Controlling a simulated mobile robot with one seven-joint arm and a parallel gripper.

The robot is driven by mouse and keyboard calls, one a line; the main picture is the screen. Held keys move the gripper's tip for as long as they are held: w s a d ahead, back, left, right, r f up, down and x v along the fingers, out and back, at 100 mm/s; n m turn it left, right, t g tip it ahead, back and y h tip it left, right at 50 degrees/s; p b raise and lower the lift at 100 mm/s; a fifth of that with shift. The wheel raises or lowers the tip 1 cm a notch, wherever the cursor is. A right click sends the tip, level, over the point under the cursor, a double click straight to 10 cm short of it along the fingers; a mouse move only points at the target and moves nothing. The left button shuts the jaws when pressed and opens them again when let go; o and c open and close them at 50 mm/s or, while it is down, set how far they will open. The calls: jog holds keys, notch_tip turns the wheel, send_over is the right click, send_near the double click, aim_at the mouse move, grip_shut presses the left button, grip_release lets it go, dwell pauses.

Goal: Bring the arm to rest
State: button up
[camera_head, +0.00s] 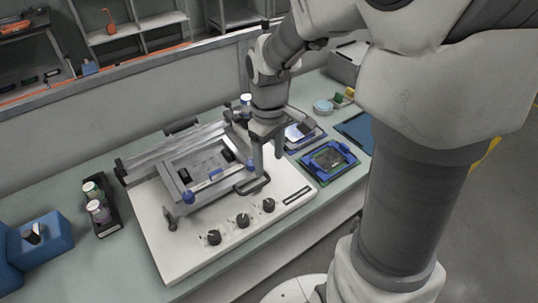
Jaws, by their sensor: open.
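My gripper (267,152) points down over the right part of a white machine (165,247) with a metal frame (185,205) on top. Its two fingers are apart, and I see nothing between them. The fingertips are close to a dark handle (256,187) on the frame's right side; I cannot tell whether they touch it. My arm comes in from the upper right and covers part of the bench behind it.
A blue tray with a green board (329,160) lies right of the machine. A black holder with bottles (98,209) and blue bins (38,240) stand on the left. Several black knobs (243,219) line the machine's front. Bare bench (125,262) shows at front left.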

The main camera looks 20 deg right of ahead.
dwell(0.4)
jog(key=s+r+m+t, duration=0.5)
jog(key=s+r+m, duration=0.1)
jog(key=s+r, duration=0.7)
jog(key=shift+s+r+m+t, duration=0.15)
jog(key=shift+r+m+t, duration=0.1)
jog(key=shift+m+t, duration=0.05)
jog(key=shift+a, duration=0.2)
